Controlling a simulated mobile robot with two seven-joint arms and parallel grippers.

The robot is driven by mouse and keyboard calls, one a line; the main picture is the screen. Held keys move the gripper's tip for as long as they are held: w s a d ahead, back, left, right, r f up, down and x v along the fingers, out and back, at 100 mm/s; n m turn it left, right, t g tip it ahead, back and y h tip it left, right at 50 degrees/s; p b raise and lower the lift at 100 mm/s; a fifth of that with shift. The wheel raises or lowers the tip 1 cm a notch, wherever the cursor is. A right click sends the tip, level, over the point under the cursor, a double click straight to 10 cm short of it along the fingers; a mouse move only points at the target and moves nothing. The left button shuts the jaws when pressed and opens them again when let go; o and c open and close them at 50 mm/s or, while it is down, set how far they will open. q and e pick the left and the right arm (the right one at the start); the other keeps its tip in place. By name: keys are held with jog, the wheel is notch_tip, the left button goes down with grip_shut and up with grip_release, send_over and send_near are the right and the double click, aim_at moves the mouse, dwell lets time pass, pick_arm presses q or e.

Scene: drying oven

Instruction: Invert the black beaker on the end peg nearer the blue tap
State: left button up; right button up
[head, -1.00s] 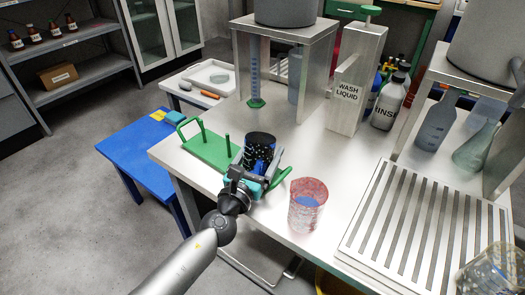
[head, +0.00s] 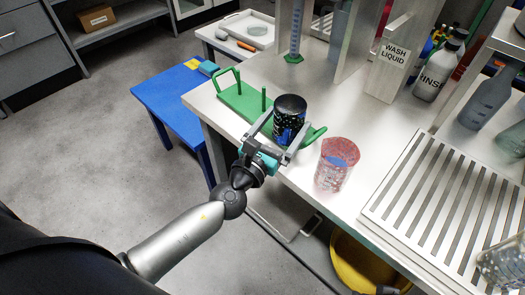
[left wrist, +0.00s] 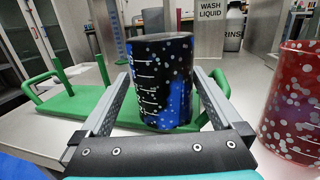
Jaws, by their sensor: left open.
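The black beaker (head: 290,118), speckled white and blue, stands with a flat closed end up at the right end of the green peg rack (head: 232,100). The peg beneath it is hidden. In the left wrist view the beaker (left wrist: 160,85) looks upright, its lower edge low over the rack base (left wrist: 85,108). A bare green peg (head: 263,98) stands to its left. My left gripper (head: 278,137) is open, with one finger on each side of the beaker and visible gaps in the wrist view. I cannot make out the blue tap. My right gripper is not in view.
A red speckled beaker (head: 337,165) stands just right of the rack, near the table's front edge. A slotted drain board (head: 450,195) lies farther right. The wash liquid dispenser (head: 395,60) and rinse bottle (head: 440,68) stand behind. A low blue table (head: 170,95) is left.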

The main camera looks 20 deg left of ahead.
pick_arm(q)
jog(key=s+a+b, duration=0.1)
jog(key=s, duration=0.8)
jog(key=shift+s+a+f, duration=0.15)
jog(key=shift+a+f, duration=0.05)
jog(key=shift+f, duration=0.15)
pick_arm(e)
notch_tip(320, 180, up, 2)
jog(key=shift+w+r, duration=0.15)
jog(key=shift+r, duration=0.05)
